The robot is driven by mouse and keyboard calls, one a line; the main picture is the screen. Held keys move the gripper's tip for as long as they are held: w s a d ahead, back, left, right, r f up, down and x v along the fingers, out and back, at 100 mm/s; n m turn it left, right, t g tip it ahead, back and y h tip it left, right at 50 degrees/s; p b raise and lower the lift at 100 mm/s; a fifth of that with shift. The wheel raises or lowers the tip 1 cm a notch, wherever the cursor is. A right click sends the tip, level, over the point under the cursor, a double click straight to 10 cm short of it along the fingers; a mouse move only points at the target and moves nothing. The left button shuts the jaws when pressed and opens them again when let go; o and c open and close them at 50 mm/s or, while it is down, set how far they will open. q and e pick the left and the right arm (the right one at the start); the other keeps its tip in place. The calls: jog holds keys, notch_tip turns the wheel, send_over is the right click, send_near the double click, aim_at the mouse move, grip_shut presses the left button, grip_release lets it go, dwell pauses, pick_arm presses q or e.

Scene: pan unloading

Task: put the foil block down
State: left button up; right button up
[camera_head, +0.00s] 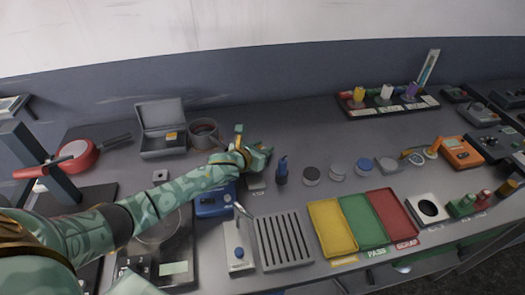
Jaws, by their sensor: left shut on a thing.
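My left arm comes in from the left, and its gripper (259,158) is over the middle of the bench, right of a dark round pot (203,133). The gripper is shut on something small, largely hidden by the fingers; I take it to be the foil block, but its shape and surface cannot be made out. A small grey block-like thing (256,183) shows just below the gripper; I cannot tell whether it touches the gripper or stands on the bench. My right gripper is not in view.
Right of the gripper stand a dark blue tool (282,170) and several round lidded pots. In front are a slotted grey rack (284,240) and yellow (332,228), green (363,220) and red (393,213) trays. An open grey case (163,145) stands left. The bench behind the gripper is clear.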

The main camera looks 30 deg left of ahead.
pick_arm(q)
jog(key=o, duration=0.6)
jog(key=shift+f, duration=0.1)
jog(key=o, duration=0.4)
jog(key=shift+r, duration=0.3)
jog(key=p+v, duration=0.3)
jog(key=v, duration=0.9)
jog(key=shift+s+f, duration=0.1)
jog(key=shift+f, duration=0.1)
